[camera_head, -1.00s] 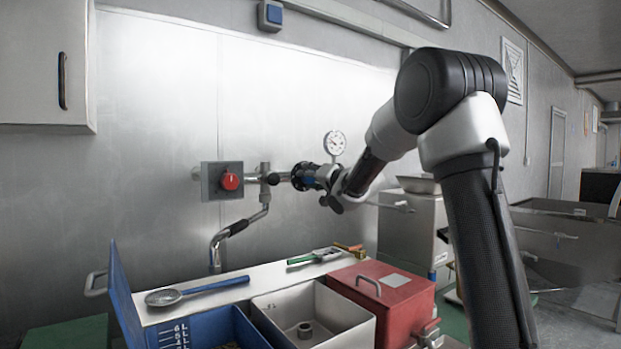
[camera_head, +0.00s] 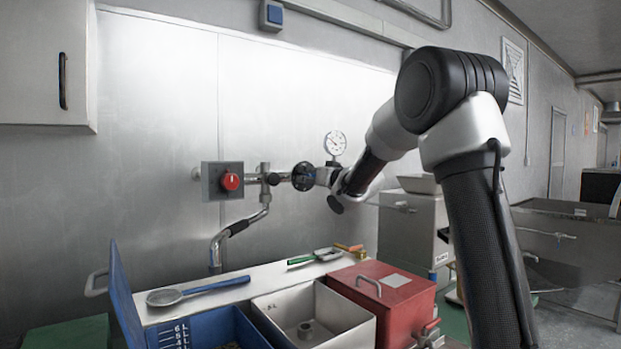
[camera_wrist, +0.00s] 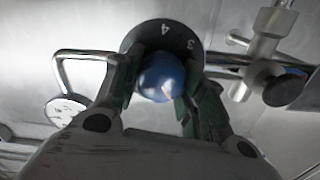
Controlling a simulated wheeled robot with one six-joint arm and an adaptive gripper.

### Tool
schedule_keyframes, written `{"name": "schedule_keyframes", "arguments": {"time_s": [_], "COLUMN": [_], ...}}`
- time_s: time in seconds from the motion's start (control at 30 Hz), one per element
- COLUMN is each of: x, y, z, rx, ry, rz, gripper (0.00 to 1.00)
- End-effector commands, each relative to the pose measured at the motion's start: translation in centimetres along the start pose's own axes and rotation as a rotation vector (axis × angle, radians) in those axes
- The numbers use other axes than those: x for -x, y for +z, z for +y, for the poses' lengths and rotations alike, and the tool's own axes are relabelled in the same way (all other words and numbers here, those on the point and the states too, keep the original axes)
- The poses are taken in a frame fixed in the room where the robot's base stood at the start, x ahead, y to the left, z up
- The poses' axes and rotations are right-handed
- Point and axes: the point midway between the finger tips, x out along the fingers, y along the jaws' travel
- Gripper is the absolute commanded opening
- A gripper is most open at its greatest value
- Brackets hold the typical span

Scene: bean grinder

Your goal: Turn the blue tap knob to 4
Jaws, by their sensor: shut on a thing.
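The blue tap knob (camera_wrist: 161,76) is a round knob in front of a black dial disc (camera_wrist: 190,38) with white numerals. The numerals 4 and 3 show above the knob in the wrist view; the rest of the dial is hidden. My gripper (camera_wrist: 160,88) is shut on the knob, one finger on its left and one on its right. No pointer mark is clear on the knob.
A red knob (camera_head: 230,181) on a grey box and a pipe with a spout (camera_head: 238,228) are left of the dial. A round gauge (camera_head: 335,143) stands just above right. Below are a blue bin (camera_head: 196,327), a white sink (camera_head: 268,309) and a red box (camera_head: 395,300).

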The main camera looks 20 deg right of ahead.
Motion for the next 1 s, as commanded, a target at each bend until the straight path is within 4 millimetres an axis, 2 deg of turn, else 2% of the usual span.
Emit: {"name": "schedule_keyframes", "arguments": {"time_s": [1.0], "x": [0.01], "y": [0.30], "z": [-0.36], "rx": [0.961], "ry": [0.000], "rz": [-0.002], "gripper": [0.17]}}
